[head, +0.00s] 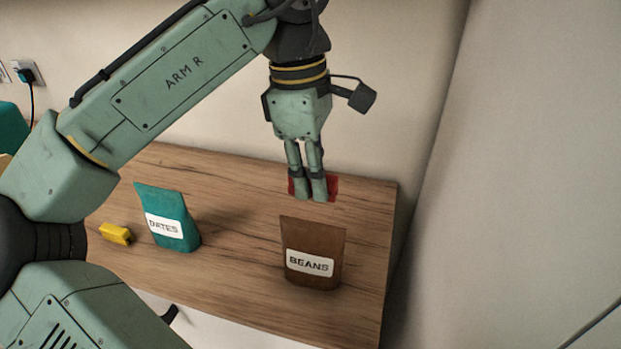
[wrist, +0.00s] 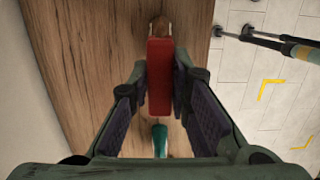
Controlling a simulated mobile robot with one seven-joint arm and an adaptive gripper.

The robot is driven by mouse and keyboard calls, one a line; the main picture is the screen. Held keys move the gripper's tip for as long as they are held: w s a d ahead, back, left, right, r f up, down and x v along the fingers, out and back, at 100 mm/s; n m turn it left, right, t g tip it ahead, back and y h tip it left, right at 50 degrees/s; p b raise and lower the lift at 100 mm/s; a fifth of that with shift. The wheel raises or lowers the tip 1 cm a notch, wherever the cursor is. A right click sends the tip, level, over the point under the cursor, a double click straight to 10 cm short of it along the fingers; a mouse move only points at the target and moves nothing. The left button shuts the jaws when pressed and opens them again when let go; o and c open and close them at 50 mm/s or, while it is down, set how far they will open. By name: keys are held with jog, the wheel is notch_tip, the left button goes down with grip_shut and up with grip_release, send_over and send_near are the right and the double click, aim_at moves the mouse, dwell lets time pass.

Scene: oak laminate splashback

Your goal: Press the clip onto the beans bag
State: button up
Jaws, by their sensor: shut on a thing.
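My gripper (head: 312,194) points down and is shut on a red clip (head: 333,186), whose ends show on both sides of the fingers. In the wrist view the clip (wrist: 160,92) lies lengthwise between the two fingers. The brown beans bag (head: 313,242) stands upright on the wooden counter, its label facing the head camera. In the head view the clip appears above the bag's top edge, with a visible gap. In the wrist view only a little of the brown bag (wrist: 160,27) shows beyond the clip's far end; the clip hides the rest.
A teal dates bag (head: 169,221) stands to the left on the counter (head: 235,235); it also shows in the wrist view (wrist: 160,139). A yellow block-like thing (head: 115,233) lies left of it. A wall rises behind, and the counter's right edge is near the beans bag.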

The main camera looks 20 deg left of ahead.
aim_at(314, 223)
jog(key=shift+f, duration=1.05)
jog(key=shift+f+b, duration=1.15)
jog(key=shift+f, duration=0.2)
jog(key=shift+f, duration=1.2)
dwell(0.5)
jog(key=o, duration=0.9)
jog(key=o, duration=0.5)
